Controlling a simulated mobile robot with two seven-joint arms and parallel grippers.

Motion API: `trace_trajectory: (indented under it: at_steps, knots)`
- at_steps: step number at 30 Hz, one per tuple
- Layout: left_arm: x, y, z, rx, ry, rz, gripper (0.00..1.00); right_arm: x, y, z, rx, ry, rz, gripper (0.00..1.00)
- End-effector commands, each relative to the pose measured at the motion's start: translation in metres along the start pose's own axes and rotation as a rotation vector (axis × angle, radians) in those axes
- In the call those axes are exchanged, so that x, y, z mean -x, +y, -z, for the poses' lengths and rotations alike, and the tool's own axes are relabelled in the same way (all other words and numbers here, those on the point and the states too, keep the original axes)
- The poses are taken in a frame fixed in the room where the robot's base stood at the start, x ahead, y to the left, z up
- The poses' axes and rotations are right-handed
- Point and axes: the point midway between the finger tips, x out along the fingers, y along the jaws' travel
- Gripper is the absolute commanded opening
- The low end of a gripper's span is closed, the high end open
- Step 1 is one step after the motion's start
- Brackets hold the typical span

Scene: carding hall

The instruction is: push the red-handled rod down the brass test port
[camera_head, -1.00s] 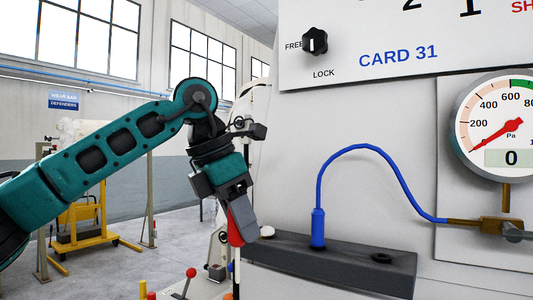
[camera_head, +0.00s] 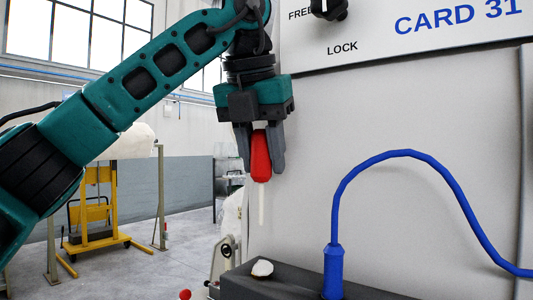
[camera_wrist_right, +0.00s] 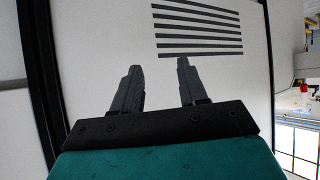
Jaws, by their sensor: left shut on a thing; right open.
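The red-handled rod (camera_head: 261,158) hangs upright in the camera_head view, its pale shaft pointing down. My left gripper (camera_head: 261,168) is shut on its red handle. The shaft's lower end is in the air, above the dark block (camera_head: 235,282) on the machine's front. A whitish lump (camera_head: 262,268) sits on the block's top, below and nearly in line with the rod. I cannot make out a brass port in the camera_head view. My right gripper (camera_wrist_right: 158,66) is open and empty in the right wrist view, facing a pale panel with dark slots (camera_wrist_right: 198,28).
A blue hose (camera_head: 408,154) rises from the block just right of the whitish lump and arcs to the right. The machine's pale panel (camera_head: 310,130) stands behind the rod. A lock knob (camera_head: 328,8) is above. A yellow trolley (camera_head: 90,215) stands on the floor at left.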

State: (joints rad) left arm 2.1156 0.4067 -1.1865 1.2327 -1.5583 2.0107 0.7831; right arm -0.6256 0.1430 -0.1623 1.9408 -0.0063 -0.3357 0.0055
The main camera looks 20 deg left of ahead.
Motion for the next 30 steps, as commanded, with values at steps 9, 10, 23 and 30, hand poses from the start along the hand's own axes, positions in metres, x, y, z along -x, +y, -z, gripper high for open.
trace_trajectory:
  at_steps: [9,10,23,30]
  knots:
    - [0.000,0.000,-0.001,0.000,-0.009,0.000,0.05,0.000,0.000,-0.001,0.000,-0.003,0.000,0.43]
    - [-0.001,0.000,0.000,0.000,-0.009,-0.001,0.05,0.000,0.000,-0.002,0.000,-0.003,0.000,0.43]
    - [-0.031,0.000,0.012,0.000,-0.007,0.000,0.05,-0.015,-0.001,-0.022,0.000,-0.002,0.001,0.43]
    - [-0.050,0.000,0.020,-0.001,-0.008,0.000,0.05,-0.024,-0.001,-0.036,0.000,-0.002,0.001,0.43]
